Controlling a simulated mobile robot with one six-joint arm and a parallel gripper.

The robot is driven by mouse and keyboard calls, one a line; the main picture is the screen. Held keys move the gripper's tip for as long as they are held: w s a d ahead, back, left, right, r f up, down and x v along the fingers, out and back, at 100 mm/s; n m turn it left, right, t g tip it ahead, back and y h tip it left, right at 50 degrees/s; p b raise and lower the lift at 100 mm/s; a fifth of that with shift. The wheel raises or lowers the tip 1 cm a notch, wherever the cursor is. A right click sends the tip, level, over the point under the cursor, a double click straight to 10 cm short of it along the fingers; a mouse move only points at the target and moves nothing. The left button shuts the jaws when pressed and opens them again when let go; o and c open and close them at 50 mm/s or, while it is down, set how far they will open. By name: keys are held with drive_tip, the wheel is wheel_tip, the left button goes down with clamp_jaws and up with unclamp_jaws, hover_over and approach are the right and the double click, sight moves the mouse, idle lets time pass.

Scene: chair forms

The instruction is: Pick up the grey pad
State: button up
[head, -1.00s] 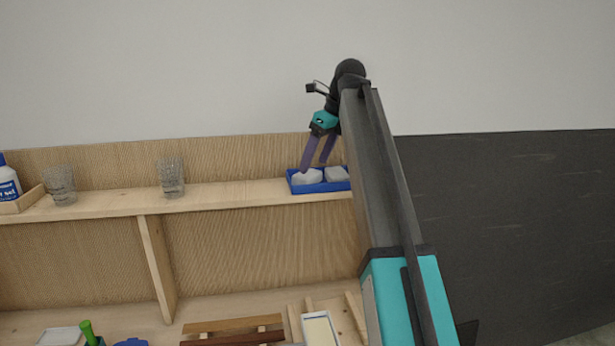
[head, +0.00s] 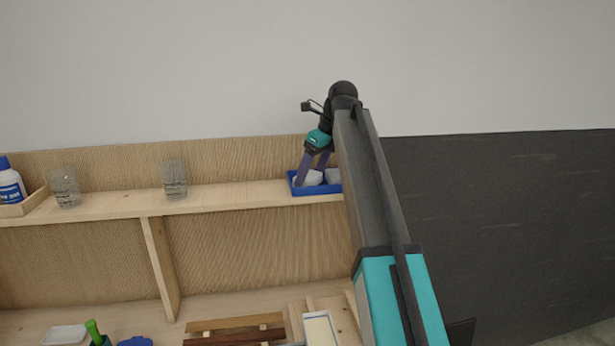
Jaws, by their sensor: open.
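A blue tray (head: 318,191) sits on the shelf and holds two pale grey, pad-like pieces. The left pale piece (head: 314,178) is partly hidden by my fingers. The right pale piece (head: 333,175) is partly covered by my arm. My gripper (head: 309,178) is open and points down into the tray, with its purple fingers at the left piece. One finger is at that piece's left side; the other reaches down behind or over it. I cannot tell whether they touch it.
Two clear glasses (head: 174,180) (head: 65,187) and a white-and-blue bottle (head: 10,185) in a wooden box stand farther left on the shelf (head: 235,194). Below are wooden slats (head: 235,321), a framed cream block (head: 320,328) and a whitish flat piece (head: 64,335).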

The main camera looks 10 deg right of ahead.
drive_tip(key=shift+w+a+f, duration=0.1)
drive_tip(key=shift+f, duration=0.25)
idle(0.3)
drive_tip(key=c, duration=0.8)
drive_tip(key=shift+r, duration=0.1)
drive_tip(key=shift+r+b, duration=1.05)
drive_tip(key=shift+r, duration=0.5)
drive_tip(key=s+b, duration=0.1)
drive_tip(key=s, duration=0.4)
drive_tip(key=s+r+b, duration=0.1)
drive_tip(key=s+b, duration=0.1)
drive_tip(key=s, duration=0.3)
drive_tip(key=s+b, duration=0.1)
drive_tip(key=s, duration=0.5)
drive_tip(key=shift+r+b, duration=0.35)
drive_tip(key=shift+b, duration=0.05)
